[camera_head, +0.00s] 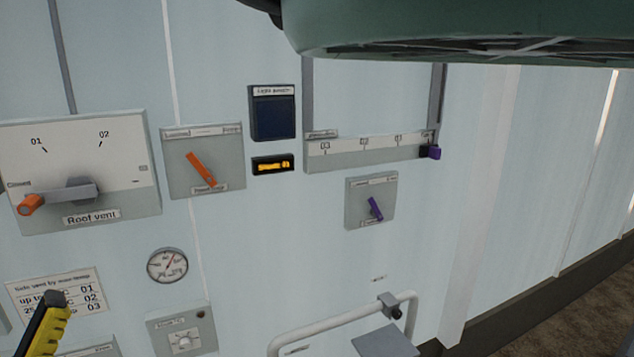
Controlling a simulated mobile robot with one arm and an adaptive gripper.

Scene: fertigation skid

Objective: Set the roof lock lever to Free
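The roof lock lever (200,168) is a thin orange bar on a grey square plate (231,172), left of the picture's middle. It is tilted, with its upper end leaning toward the plate's upper left label, which seems to read Locked. A second label at the upper right is too blurred to read surely. A small label under the lever's lower end is partly covered by it.
Left of the plate is the Roof vent panel (128,160) with an orange-ended handle (60,195). Right are a dark blue screen (273,115), a yellow display (272,165), a slider scale (365,150) and a purple lever (375,209). A white rail (340,325) stands below.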

